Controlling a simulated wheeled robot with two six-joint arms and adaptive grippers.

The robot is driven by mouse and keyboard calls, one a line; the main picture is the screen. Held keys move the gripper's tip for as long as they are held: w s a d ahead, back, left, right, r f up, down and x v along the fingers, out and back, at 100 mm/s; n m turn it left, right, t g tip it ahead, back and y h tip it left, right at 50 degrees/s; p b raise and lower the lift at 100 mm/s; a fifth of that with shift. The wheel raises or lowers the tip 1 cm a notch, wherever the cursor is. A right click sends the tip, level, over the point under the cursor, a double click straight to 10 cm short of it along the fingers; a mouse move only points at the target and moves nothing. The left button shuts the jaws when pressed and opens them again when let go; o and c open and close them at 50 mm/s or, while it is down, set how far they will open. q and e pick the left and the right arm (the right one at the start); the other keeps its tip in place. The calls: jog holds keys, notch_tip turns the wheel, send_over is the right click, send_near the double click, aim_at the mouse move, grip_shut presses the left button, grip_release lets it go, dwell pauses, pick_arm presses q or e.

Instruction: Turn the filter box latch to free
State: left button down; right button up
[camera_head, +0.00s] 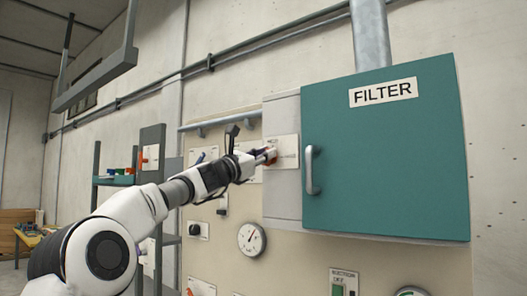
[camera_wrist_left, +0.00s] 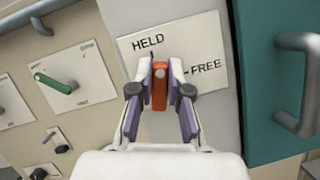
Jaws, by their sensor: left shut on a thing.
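The teal filter box (camera_head: 385,150) with a "FILTER" label hangs on the wall at the right in the head view. A pale plate marked HELD and FREE (camera_wrist_left: 207,88) is on the grey side of the box, left of the teal door. The orange latch (camera_wrist_left: 159,88) sits on this plate. My left gripper (camera_wrist_left: 160,85) is shut on the latch, one finger on each side. In the head view my left gripper (camera_head: 262,157) reaches the plate from the left. The fingers hide part of the latch and plate. My right gripper is not in view.
The door's metal handle (camera_head: 312,170) stands out to the right of the latch, also in the left wrist view (camera_wrist_left: 300,90). A panel with a green lever (camera_wrist_left: 55,83) and other controls lies to the left. A round gauge (camera_head: 251,240) is below.

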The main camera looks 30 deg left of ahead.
pick_arm(q)
jog(key=shift+s+d+f+m+g+h+p, duration=0.1)
jog(key=shift+m+g+h+p, duration=0.85)
jog(key=shift+m, duration=1.9)
jog(key=shift+w+d+m+g+h+p, duration=0.2)
jog(key=shift+m+g+p, duration=0.7)
jog(key=shift+m+p, duration=1.5)
jog(key=shift+s+a+f+m+g+h+p, duration=0.15)
jog(key=shift+m+g+h+p, duration=0.7)
jog(key=shift+m, duration=2.4)
jog(key=shift+d+r+p, duration=0.1)
jog(key=shift+p, duration=0.2)
jog(key=c, duration=1.5)
grip_release()
jog(key=o, duration=0.4)
jog(key=shift+f, duration=0.2)
